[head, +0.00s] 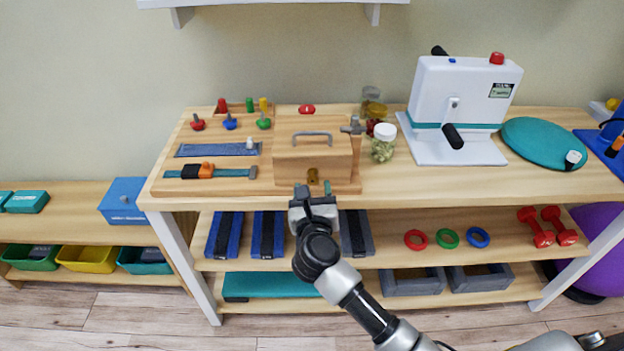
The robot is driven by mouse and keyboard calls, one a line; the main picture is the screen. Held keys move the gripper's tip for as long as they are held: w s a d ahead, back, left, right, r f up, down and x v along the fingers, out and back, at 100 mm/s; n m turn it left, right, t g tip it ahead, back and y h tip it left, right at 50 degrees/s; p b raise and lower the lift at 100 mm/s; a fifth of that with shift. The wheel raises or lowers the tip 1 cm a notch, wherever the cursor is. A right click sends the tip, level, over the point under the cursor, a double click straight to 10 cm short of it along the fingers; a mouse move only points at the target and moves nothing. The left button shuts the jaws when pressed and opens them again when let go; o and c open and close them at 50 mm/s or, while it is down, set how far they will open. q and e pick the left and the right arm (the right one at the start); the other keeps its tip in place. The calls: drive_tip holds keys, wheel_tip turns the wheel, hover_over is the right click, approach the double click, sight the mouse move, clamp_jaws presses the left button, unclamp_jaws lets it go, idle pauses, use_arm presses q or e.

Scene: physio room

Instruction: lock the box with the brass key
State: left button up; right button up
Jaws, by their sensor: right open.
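My left gripper is not in view.
The board (175,187) holds colored knobs and straps left of the box. A jar (383,143) stands close on its right, then a white machine (458,105) and a teal disc (543,144). The bench edge lies under my right gripper.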

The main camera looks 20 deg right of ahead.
sight(313, 180)
drive_tip(key=shift+x, duration=1.8)
drive_tip(key=c, duration=0.9)
